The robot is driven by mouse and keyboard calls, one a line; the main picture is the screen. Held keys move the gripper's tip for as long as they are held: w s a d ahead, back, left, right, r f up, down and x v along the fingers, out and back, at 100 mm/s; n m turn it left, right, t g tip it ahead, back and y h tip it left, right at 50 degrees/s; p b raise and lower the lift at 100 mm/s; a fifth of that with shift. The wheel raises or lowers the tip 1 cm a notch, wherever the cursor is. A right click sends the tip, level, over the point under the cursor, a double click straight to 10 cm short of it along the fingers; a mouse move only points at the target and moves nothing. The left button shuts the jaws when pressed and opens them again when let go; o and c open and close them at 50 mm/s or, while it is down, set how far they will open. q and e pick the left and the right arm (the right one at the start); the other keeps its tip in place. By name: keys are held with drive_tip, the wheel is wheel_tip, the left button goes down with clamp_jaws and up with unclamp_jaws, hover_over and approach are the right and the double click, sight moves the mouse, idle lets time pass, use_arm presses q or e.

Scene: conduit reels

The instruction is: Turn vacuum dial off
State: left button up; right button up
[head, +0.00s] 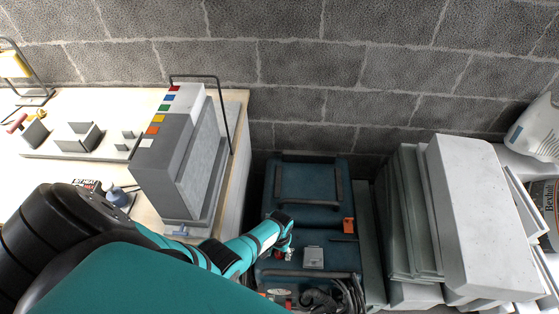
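The vacuum (309,184) is a dark blue-teal box-shaped machine on the floor between the workbench and a stack of grey panels. Its top carries black handles, an orange tab (348,225) and a light grey square piece (313,257). My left arm reaches in from the lower left over the bench edge. My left gripper (287,250) is above the vacuum's left side, just left of the grey piece. It is small here, and its finger opening is not clear. I cannot pick out the dial; the gripper may cover it. My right gripper is not in view.
A grey case with coloured labels (178,143) stands on the pale workbench (60,172), left of the vacuum. Leaning grey panels (480,205) crowd its right side. A block wall is behind. Black hoses or cables (345,296) lie at the vacuum's front.

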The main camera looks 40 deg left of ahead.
use_arm(q)
drive_tip(key=shift+o, duration=0.6)
drive_tip(key=shift+w+r, duration=0.1)
drive_tip(key=shift+r, duration=0.05)
wheel_tip(320, 180, up, 12)
idle(0.6)
